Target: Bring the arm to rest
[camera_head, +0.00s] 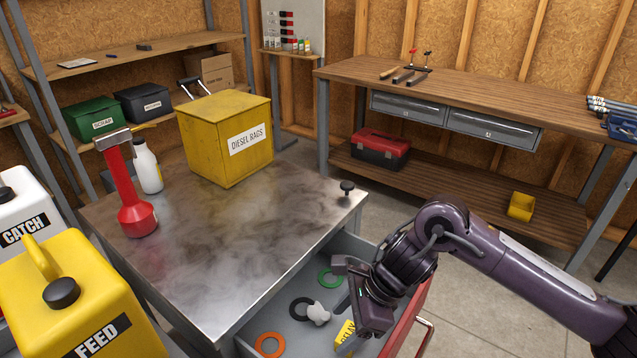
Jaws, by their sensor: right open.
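My right arm comes in from the right, and its purple and black gripper (354,296) hangs over the open drawer (245,345) of the metal-topped table (210,275). The jaws are open, and I see nothing between them. A yellow labelled piece (345,333) lies in the drawer just below the gripper; its label is partly hidden. The drawer also holds a green ring (325,280), a black ring (298,309), a white knobbed piece (319,313) and an orange ring (270,345). My left gripper is not in view.
A yellow DIESEL RAGS box (208,145), a red funnel-shaped thing (137,215), a white bottle (147,167) and a small black knob (347,188) stand on the table. Yellow FEED (100,290) and white CATCH (25,205) jugs stand left. A workbench (470,90) is behind. The table's middle is clear.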

